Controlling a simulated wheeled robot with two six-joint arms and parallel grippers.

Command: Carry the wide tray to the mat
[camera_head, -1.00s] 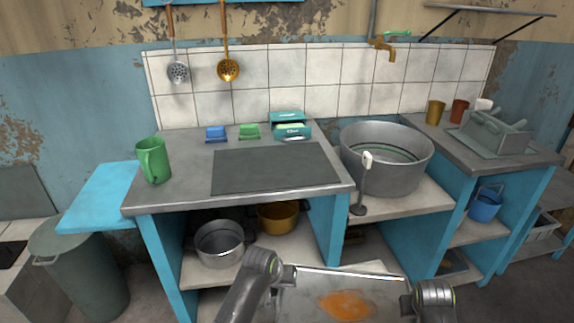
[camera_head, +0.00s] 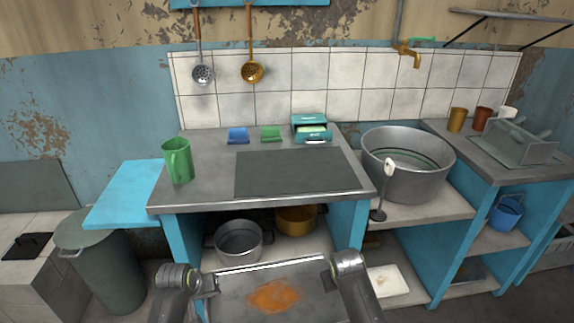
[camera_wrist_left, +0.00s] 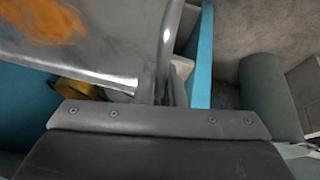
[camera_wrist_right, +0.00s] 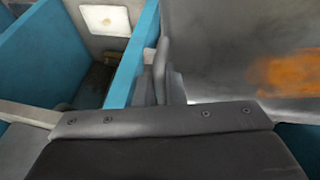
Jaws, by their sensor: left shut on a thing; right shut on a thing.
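The wide tray (camera_head: 232,303) is a grey metal tray with an orange stain on its floor. It is held in front of the counter, low in the head view. My left gripper (camera_head: 212,284) is shut on its left edge, and my right gripper (camera_head: 328,272) is shut on its right edge. The tray also fills the upper left of the left wrist view (camera_wrist_left: 110,45) and the upper right of the right wrist view (camera_wrist_right: 215,50). A flat dark grey mat (camera_head: 297,172) lies bare on the counter top, beyond the tray.
On the counter (camera_head: 205,155), a green mug (camera_head: 178,162) stands left of the mat. A blue sponge (camera_head: 238,135), a green sponge (camera_head: 270,133) and a teal box (camera_head: 311,128) lie behind it.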

